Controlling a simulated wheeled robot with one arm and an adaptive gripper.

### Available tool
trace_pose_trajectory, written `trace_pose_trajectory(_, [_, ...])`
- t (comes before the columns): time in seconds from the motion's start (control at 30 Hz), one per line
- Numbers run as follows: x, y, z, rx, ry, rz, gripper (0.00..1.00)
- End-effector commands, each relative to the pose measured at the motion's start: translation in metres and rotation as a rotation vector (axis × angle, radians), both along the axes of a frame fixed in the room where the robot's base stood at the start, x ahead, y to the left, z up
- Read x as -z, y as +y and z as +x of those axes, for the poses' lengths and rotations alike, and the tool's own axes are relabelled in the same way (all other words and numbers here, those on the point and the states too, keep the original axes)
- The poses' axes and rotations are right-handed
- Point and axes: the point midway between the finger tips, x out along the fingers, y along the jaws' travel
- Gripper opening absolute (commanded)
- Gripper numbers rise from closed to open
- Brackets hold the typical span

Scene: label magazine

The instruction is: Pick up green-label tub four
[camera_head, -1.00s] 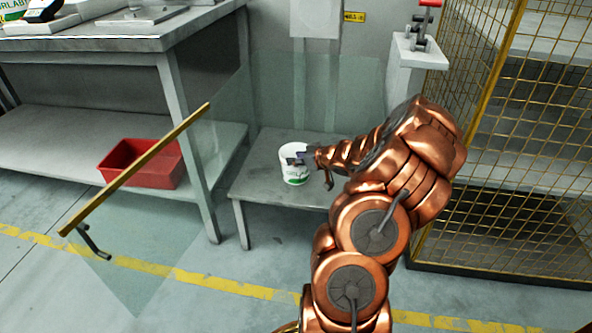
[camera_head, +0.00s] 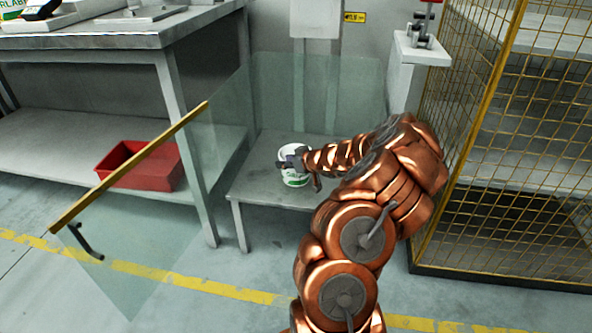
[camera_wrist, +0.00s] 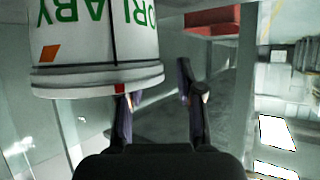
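A white tub (camera_head: 293,181) with green lettering stands on a low grey table in the head view. My gripper (camera_head: 291,161) is right at the tub's upper part and covers some of it. In the wrist view the tub (camera_wrist: 90,50) fills the upper left, with its green lettering upside down and a rim at its lower edge. My gripper (camera_wrist: 157,88) is open there, with nothing visible between its fingers. The left finger overlaps the tub's rim in the picture; I cannot tell whether it touches. No tub number is readable.
The low grey table (camera_head: 262,193) is otherwise bare. A glass panel with a yellow rail (camera_head: 130,167) stands left of it. A red bin (camera_head: 150,172) sits on the workbench's lower shelf (camera_head: 60,150). A yellow mesh cage (camera_head: 480,130) stands at the right.

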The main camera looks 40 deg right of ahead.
Motion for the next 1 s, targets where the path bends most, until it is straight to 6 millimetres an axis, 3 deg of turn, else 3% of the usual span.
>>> trace_pose_trajectory(0.03, [0.000,0.000,0.000,0.000,0.000,0.000,0.30])
trace_pose_trajectory(0.33, [0.000,0.000,0.000,0.000,0.000,0.000,0.00])
trace_pose_trajectory(0.77, [-0.001,0.000,0.000,0.000,0.000,-0.001,0.00])
trace_pose_trajectory(1.0, [-0.023,-0.001,-0.001,0.000,-0.001,-0.001,0.00])
